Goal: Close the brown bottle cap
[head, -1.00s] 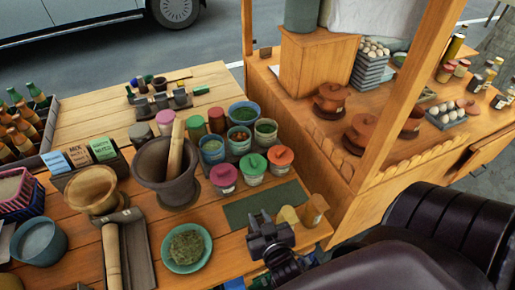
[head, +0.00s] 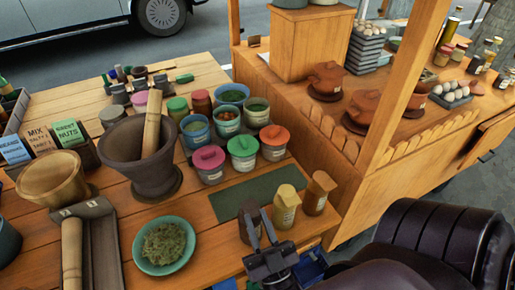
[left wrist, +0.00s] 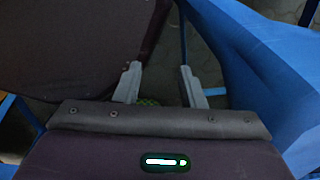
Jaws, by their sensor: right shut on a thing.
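My right gripper (head: 260,228) is at the front right of the wooden table, its fingers shut on a dark brown bottle (head: 245,226). The fingers and wrist hide most of this bottle, and I cannot tell how its cap stands. Just right of it stand a yellowish bottle (head: 285,209) and a lighter brown bottle (head: 316,196) with a slanted top, both upright and untouched. In the left wrist view my left gripper (left wrist: 160,82) has its fingers apart with nothing held between them. The left gripper does not show in the head view.
A dark green mat (head: 242,194) lies behind the bottles. Lidded jars (head: 243,152), a stone mortar (head: 148,165) with pestle and a teal plate of herbs (head: 165,246) stand to the left. A wooden stall post (head: 398,80) rises at the right.

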